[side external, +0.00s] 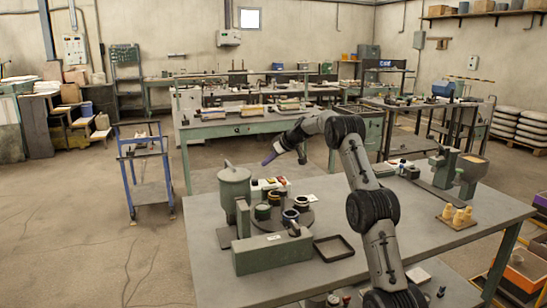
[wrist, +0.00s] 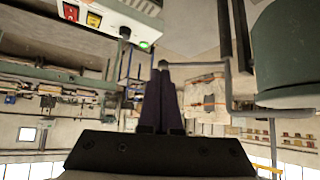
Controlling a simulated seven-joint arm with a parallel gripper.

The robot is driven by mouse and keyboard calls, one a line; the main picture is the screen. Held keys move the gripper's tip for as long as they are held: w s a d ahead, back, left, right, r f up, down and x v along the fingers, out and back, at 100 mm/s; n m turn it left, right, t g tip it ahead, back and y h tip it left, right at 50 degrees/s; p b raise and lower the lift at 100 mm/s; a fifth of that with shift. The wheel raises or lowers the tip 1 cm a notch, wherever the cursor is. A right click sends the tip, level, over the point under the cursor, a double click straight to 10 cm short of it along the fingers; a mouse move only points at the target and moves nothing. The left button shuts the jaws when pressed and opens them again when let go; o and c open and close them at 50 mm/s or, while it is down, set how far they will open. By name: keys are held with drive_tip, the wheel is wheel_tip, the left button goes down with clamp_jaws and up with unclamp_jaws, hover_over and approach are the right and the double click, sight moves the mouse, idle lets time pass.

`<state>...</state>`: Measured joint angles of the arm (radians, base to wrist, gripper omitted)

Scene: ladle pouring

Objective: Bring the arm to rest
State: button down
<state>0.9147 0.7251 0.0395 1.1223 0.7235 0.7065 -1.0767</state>
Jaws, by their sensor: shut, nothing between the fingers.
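My gripper (side external: 267,160) hangs in the air above the back part of the grey-green workbench (side external: 415,222), at the end of my raised and bent arm. In the wrist view its two dark purple fingers (wrist: 160,98) are together, with nothing between them. In the side view it is apart from the things on the bench. A green lidded pot (side external: 234,186) stands below it to the left; a green vessel shows at the right of the wrist view (wrist: 288,50). I cannot make out a ladle clearly.
A round dark stand (side external: 322,222) with several small cups is beside the pot. A long green box (side external: 272,253) and a black open tray (side external: 334,248) lie in front. Several yellow pieces (side external: 458,215) sit on a board at right. A blue trolley (side external: 150,192) stands left.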

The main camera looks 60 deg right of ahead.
drive_tip(key=w+a+r+n+t+y, duration=0.1)
drive_tip(key=w+a+r+n, duration=0.2)
drive_tip(key=a+r, duration=1.1)
drive_tip(key=s+a+r+n+y, duration=0.1)
drive_tip(key=s+a+r+n, duration=0.2)
drive_tip(key=a, duration=0.7)
drive_tip(key=s+a+r+y, duration=0.15)
drive_tip(key=a+r, duration=0.25)
drive_tip(key=a, duration=0.7)
drive_tip(key=s+a+f+n+g, duration=0.1)
drive_tip(key=s+a+f, duration=0.2)
drive_tip(key=s+a, duration=1.15)
drive_tip(key=s+d+f+m+g+h, duration=0.1)
drive_tip(key=s+f+m+g, duration=0.2)
drive_tip(key=s+f, duration=1.1)
drive_tip(key=s+m, duration=0.1)
drive_tip(key=s, duration=0.2)
drive_tip(key=shift+f, duration=0.15)
